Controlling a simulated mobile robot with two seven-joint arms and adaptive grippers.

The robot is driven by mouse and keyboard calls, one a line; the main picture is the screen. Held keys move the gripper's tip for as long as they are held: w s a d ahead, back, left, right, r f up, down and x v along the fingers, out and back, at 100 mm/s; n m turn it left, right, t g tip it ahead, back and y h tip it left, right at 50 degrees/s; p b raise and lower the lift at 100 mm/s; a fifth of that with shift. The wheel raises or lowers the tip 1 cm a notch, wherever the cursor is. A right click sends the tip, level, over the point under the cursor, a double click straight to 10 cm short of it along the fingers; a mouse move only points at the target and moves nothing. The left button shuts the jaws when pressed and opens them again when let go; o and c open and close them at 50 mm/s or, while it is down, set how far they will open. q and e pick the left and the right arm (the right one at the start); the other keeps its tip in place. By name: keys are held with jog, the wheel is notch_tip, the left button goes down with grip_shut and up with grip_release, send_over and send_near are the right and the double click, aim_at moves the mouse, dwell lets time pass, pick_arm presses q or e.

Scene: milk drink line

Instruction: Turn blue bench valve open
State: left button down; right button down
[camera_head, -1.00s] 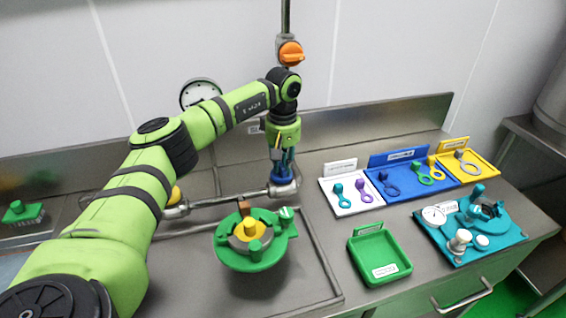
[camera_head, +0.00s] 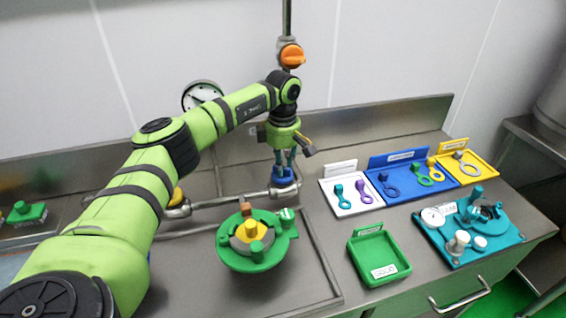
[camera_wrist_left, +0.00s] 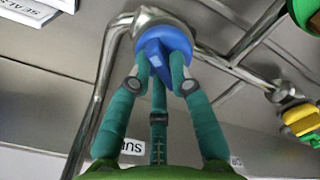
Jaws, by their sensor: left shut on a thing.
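The blue bench valve (camera_head: 283,180) sits on the metal pipe along the back of the bench. In the left wrist view its round blue body and raised handle (camera_wrist_left: 165,42) fill the top middle. My left gripper (camera_head: 284,163) points down onto it from above. In the left wrist view the green fingers of my gripper (camera_wrist_left: 162,75) are closed against both sides of the blue handle. My right gripper does not show.
An orange valve (camera_head: 290,55) is on the vertical pipe behind. A green round fixture (camera_head: 262,258) with a yellow knob stands in front. To the right are an empty green tray (camera_head: 357,263), a white tray (camera_head: 335,207), a blue tray (camera_head: 408,193) and a teal mat (camera_head: 510,250).

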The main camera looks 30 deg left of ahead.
pick_arm(q)
jog(key=n, duration=0.4)
jog(key=shift+p, duration=0.3)
jog(key=shift+a+n, duration=0.1)
jog(key=shift+n, duration=1.5)
jog(key=c, duration=1.1)
grip_release()
jog(key=shift+r, duration=0.15)
notch_tip(320, 180, up, 12)
jog(key=shift+f, duration=0.1)
